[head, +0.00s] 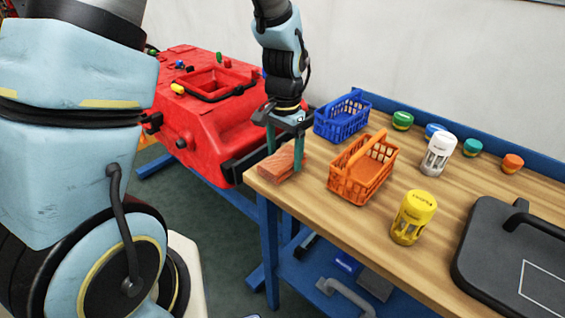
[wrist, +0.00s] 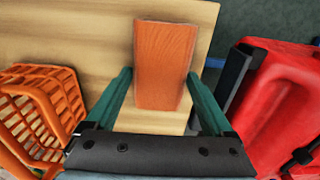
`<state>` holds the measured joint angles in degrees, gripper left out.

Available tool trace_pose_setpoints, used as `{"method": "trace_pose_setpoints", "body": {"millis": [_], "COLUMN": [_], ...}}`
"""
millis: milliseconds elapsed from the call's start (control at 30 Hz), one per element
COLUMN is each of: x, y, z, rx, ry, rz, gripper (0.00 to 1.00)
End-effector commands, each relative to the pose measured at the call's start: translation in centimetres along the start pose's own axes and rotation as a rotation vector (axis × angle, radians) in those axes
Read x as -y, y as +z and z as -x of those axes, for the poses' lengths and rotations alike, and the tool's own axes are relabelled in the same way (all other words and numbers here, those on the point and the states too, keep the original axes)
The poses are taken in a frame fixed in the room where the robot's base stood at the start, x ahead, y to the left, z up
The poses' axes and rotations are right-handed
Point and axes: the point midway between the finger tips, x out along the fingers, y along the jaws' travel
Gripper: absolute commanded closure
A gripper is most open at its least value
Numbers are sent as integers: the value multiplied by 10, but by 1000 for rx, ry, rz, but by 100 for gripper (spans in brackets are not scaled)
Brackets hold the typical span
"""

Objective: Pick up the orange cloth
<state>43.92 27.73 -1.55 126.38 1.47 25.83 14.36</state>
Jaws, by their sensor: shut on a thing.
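The orange cloth (head: 277,166) is a folded, block-shaped orange-brown bundle at the near left corner of the wooden bench top. It also shows in the wrist view (wrist: 164,50), top centre, as a flat-topped block. My gripper (head: 285,157) points down over it, with one teal finger on each side. In the wrist view, my gripper (wrist: 158,76) has its fingers along the cloth's two sides. It is shut on the cloth. I cannot tell whether the cloth is clear of the bench top.
An orange basket (head: 362,170) stands close to the right of the cloth, with a blue basket (head: 341,117) behind. A yellow canister (head: 413,217), a white canister (head: 438,155), several small jars and a black lid (head: 490,250) occupy the right. A red tank (head: 205,130) stands left.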

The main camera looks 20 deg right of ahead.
Motion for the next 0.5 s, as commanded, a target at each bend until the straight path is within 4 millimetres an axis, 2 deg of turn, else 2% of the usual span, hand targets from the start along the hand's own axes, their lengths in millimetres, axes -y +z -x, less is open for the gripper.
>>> {"method": "trace_pose_setpoints", "body": {"millis": [33,200,500], "x": [0,0,0], "y": [0,0,-1], "z": [0,0,6], "rx": [0,0,-3], "ry": [0,0,-1], "rz": [0,0,0], "gripper": [50,67,67]}}
